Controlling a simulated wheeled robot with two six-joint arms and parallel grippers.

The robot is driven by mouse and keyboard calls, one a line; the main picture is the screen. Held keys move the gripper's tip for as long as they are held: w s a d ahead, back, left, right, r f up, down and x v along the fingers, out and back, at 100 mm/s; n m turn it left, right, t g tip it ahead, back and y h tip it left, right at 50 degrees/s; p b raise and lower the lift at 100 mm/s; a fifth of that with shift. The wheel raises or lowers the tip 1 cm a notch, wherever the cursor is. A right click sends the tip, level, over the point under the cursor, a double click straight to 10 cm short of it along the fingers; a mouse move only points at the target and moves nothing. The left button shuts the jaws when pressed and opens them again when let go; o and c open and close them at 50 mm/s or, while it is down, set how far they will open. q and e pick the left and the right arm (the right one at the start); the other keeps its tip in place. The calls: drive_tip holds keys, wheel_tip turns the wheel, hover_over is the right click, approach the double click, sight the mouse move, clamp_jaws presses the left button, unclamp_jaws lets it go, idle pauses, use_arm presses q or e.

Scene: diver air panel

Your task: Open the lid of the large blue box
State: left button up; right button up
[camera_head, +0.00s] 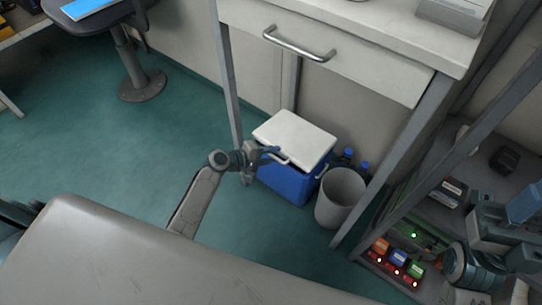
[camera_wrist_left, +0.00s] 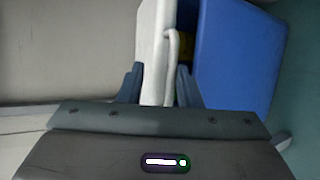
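The large blue box (camera_head: 288,184) stands on the floor under the counter, with its white lid (camera_head: 297,136) lying over its top. My left gripper (camera_head: 271,153) is at the front edge of the lid. In the left wrist view, its two fingers (camera_wrist_left: 159,84) are apart. The white lid (camera_wrist_left: 151,45) and its thin pale handle (camera_wrist_left: 172,55) show between them, with the blue box wall (camera_wrist_left: 235,55) to the right. I cannot tell whether the fingers touch the handle. My right gripper (camera_head: 522,212) is at the right edge, its fingers unclear.
A grey bin (camera_head: 341,198) stands close to the box's right side, with blue-capped bottles (camera_head: 347,157) behind it. A counter with a drawer handle (camera_head: 299,45) overhangs the box. A metal rack (camera_head: 431,235) stands at right. The green floor (camera_head: 110,150) is free at left.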

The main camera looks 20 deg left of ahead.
use_arm(q)
drive_tip(key=shift+a+r, duration=0.1)
drive_tip(key=p+v, duration=0.4)
drive_tip(key=v, duration=0.8)
drive_tip(key=shift+s+f, duration=0.3)
idle(0.6)
drive_tip(key=shift+a, duration=0.15)
idle(0.6)
